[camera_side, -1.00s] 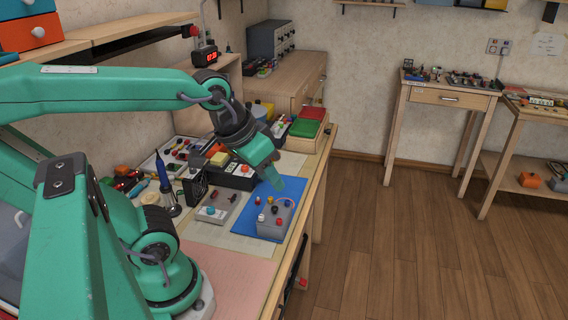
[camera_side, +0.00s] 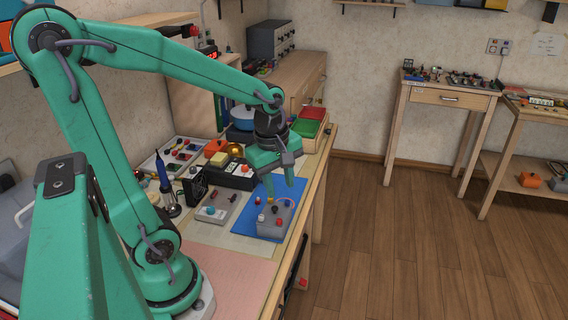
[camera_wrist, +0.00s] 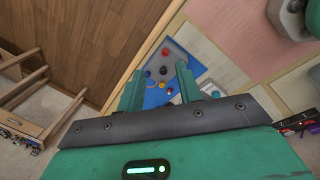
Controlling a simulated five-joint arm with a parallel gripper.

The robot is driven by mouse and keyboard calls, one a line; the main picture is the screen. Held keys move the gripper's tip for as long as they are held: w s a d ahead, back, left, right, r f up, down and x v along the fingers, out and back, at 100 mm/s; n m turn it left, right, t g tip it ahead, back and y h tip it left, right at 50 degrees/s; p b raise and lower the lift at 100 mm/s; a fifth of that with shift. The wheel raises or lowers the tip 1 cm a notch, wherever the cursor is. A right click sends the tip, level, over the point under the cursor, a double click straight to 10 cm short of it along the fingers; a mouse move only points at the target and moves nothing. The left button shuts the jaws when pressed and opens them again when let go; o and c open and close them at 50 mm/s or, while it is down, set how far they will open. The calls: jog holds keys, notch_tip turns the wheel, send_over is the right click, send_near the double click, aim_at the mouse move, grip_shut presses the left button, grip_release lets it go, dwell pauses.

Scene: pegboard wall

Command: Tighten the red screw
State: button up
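A grey box (camera_side: 275,221) with several small coloured knobs or screw heads on top stands on a blue mat (camera_side: 243,222). One red head (camera_side: 279,222) sits on the box's top near the front.
A grey box with a teal knob (camera_side: 212,211) stands left of the mat. Green and red trays (camera_side: 308,120) are at the back. The table's right edge is close.

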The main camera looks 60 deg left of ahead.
aim_at(279, 219)
jog(key=a+f+n, duration=0.1)
jog(key=n, duration=0.1)
jog(key=w+a+f+n+g, duration=0.1)
jog(key=f+n, duration=0.1)
jog(key=n, duration=0.1)
jog(key=f+n, duration=0.1)
jog(key=n, duration=0.2)
jog(key=shift+w+a+f+g, duration=0.2)
jog(key=shift+a+f+g, duration=0.1)
jog(key=shift+a, duration=0.1)
jog(key=shift+f, duration=0.1)
jog(key=shift+f, duration=3.75)
grip_shut()
